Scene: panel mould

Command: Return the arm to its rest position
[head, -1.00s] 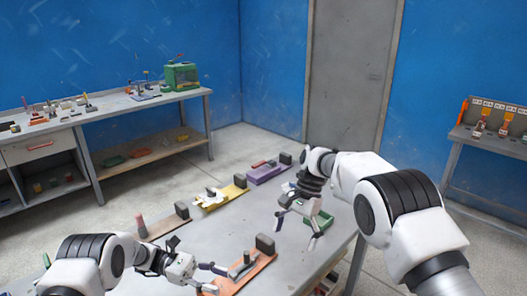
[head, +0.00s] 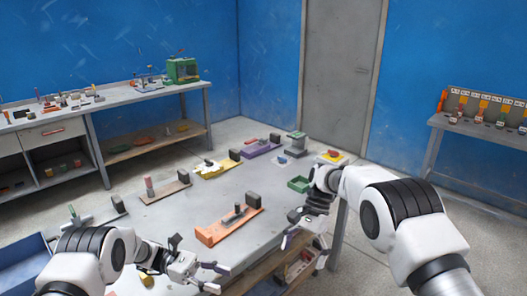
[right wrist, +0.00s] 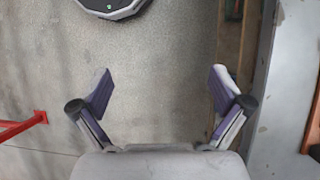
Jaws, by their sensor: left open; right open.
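My right arm comes in from the right of the head view. Its gripper (head: 300,238) is open and empty, low in the picture by the near right side of the grey table (head: 180,222). In the right wrist view the two fingers (right wrist: 160,92) stand wide apart with nothing between them, over bare floor. My left gripper (head: 214,277) is open and empty at the bottom of the head view, near the table's near edge. It is apart from the orange panel block (head: 228,228).
The table carries a green tray (head: 299,184), a yellow block (head: 215,171), a purple block (head: 261,149) and a brown block (head: 165,191). A table edge (right wrist: 275,90) runs along the right of the wrist view. A red bar (right wrist: 22,127) shows at its left.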

